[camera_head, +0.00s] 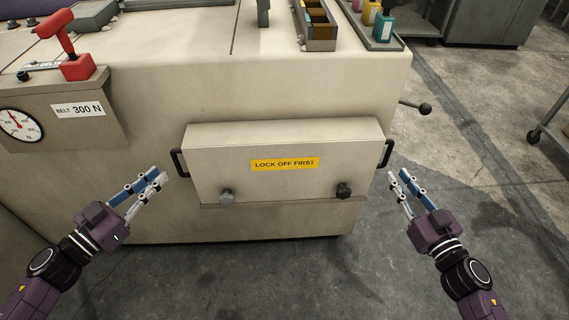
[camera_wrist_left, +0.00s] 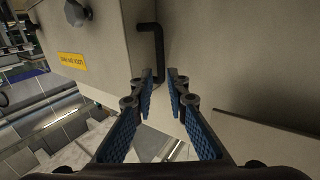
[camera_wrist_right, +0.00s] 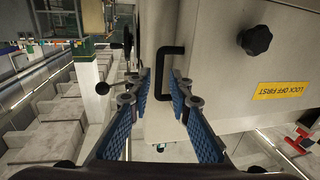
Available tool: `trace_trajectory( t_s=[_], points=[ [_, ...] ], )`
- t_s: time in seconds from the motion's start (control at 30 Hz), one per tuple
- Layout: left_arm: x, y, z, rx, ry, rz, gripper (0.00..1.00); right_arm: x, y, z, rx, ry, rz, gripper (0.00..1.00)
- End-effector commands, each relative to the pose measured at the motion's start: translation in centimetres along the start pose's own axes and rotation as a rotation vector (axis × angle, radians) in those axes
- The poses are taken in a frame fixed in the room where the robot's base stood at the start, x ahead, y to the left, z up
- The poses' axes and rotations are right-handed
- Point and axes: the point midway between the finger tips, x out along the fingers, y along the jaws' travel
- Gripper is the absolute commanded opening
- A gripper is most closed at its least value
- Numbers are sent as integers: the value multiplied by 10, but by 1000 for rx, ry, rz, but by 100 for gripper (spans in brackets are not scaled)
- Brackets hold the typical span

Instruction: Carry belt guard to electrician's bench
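The belt guard (camera_head: 230,150) is a beige box cover on the front of the loom, with a yellow "LOCK OFF FIRST" label. It has a black handle at each end and two knobs low on its front, one grey and one black. My left gripper (camera_head: 163,176) is open and empty, just short of the left handle (camera_head: 179,163); that handle shows beyond its fingers in the left wrist view (camera_wrist_left: 158,52). My right gripper (camera_head: 398,176) is open and empty, just below the right handle (camera_head: 387,153), which shows ahead in the right wrist view (camera_wrist_right: 167,72). The electrician's bench cannot be identified.
The loom body (camera_head: 300,88) fills the middle. A red lever (camera_head: 72,50) and a belt gauge (camera_head: 20,125) are at the left. A black-knobbed lever (camera_head: 424,108) sticks out right. A wheeled cart (camera_head: 551,125) stands far right. The floor between is open.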

Motion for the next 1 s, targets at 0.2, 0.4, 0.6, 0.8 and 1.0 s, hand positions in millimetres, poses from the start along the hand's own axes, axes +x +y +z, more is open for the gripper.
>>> trace_trajectory(
  t_s=[0.2, 0.4, 0.6, 0.8, 1.0],
  points=[
    [12, -1, 0, -1, 2, -3, 14, 12, 0, 0, 0, 2, 1, 19],
    [38, -1, 0, 1, 2, -3, 14, 39, 1, 0, 0, 2, 1, 19],
    [63, -2, 0, 0, 2, -4, 14, 63, 0, 0, 0, 1, 1, 19],
    [76, -1, 1, -1, 0, -3, 14, 76, 0, 1, 0, -1, 1, 19],
    [78, -1, 1, -1, -1, -2, 14, 78, 0, 1, 0, -1, 1, 19]
  ],
)
